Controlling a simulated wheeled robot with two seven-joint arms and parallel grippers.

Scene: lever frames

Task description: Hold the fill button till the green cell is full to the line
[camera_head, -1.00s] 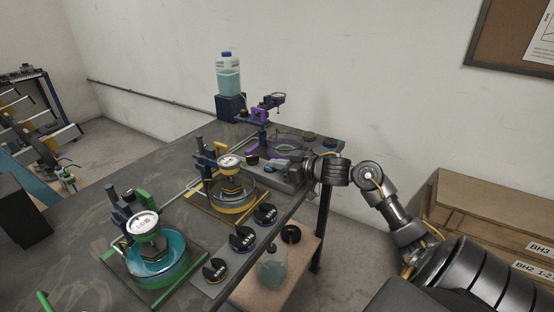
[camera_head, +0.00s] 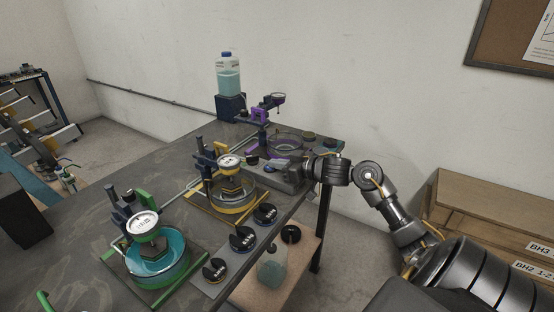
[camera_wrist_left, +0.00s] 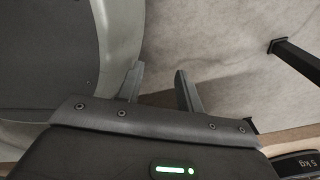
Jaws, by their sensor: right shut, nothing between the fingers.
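The green cell (camera_head: 172,276) is a clear round dish with a green-framed base and a dial gauge, at the lower left of the head view. It holds teal liquid; I cannot make out its fill line at this size. My right gripper (camera_head: 272,167) is shut and empty, low over the grey control box (camera_head: 292,185) near the purple cell. It hides the box top under its fingertips, so I cannot tell which button it touches. My left gripper (camera_wrist_left: 160,77) shows in the left wrist view with its fingers apart and nothing between them.
A yellow cell (camera_head: 232,207) and a purple cell (camera_head: 286,143) stand farther back on the grey table (camera_head: 98,210). A bottle of pale teal liquid (camera_head: 229,82) stands at the back. A wooden cabinet (camera_head: 480,215) is at right.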

